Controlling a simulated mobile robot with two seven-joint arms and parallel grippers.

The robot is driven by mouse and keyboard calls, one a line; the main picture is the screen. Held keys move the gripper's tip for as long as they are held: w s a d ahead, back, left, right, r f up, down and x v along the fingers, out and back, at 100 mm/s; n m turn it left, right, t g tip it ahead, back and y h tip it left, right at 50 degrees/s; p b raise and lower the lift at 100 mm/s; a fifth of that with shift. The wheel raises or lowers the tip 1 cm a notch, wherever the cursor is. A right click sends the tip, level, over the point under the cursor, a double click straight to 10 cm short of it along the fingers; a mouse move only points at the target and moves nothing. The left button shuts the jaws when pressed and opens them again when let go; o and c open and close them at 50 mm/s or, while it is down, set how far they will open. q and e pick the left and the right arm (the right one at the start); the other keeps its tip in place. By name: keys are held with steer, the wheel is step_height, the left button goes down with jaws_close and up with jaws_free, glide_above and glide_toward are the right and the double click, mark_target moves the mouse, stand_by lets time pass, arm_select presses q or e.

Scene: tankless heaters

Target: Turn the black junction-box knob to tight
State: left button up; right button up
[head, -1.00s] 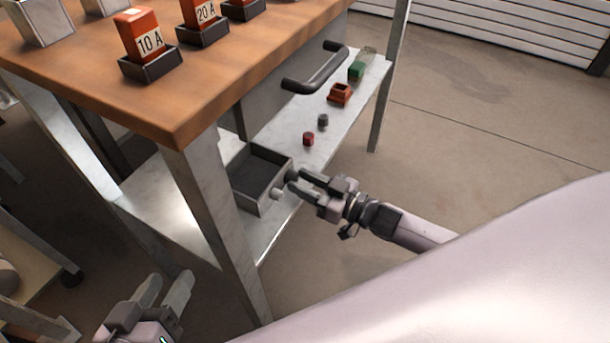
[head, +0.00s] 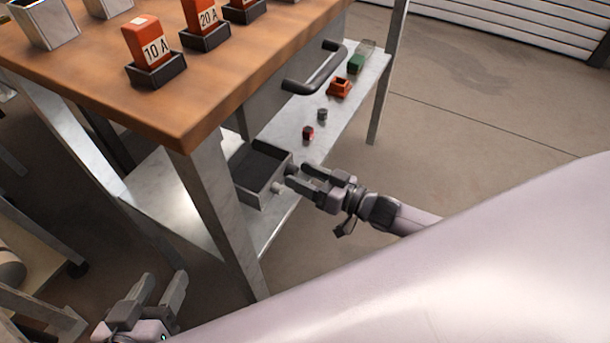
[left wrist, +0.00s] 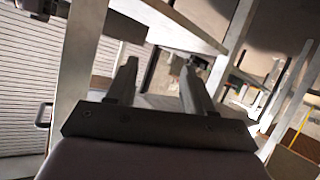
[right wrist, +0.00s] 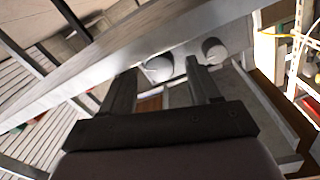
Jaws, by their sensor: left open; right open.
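An open-topped dark box (head: 246,192), which looks like the junction box, sits on the lower metal shelf. Two knobs stick out of its right side: a dark one (head: 291,169) and a pale one (head: 277,187). My right gripper (head: 300,177) is open and empty, its fingertips just off these knobs. In the right wrist view two round knobs show beyond the open fingers, one near the gap (right wrist: 158,68) and one further right (right wrist: 213,50); glare hides which is black. My left gripper (head: 164,282) is open and empty at lower left, away from the box.
The wooden tabletop (head: 90,60) overhangs the shelf, with a metal leg (head: 215,215) left of the box. A drawer handle (head: 315,68) juts out above. Small red (head: 308,133) and grey (head: 322,114) parts lie on the shelf behind. The floor at right is clear.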

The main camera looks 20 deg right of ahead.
arm_select(q)
steer(key=shift+s+a+y+p, duration=0.2)
steer(key=shift+a+y+p, duration=0.05)
steer(key=shift+a+p, duration=0.25)
steer(key=shift+s+a+y+p, duration=0.2)
steer(key=shift+a+y+p, duration=0.05)
steer(key=shift+a+p, duration=0.2)
arm_select(e)
steer(key=v, duration=0.7)
arm_select(q)
steer(key=shift+r, duration=0.1)
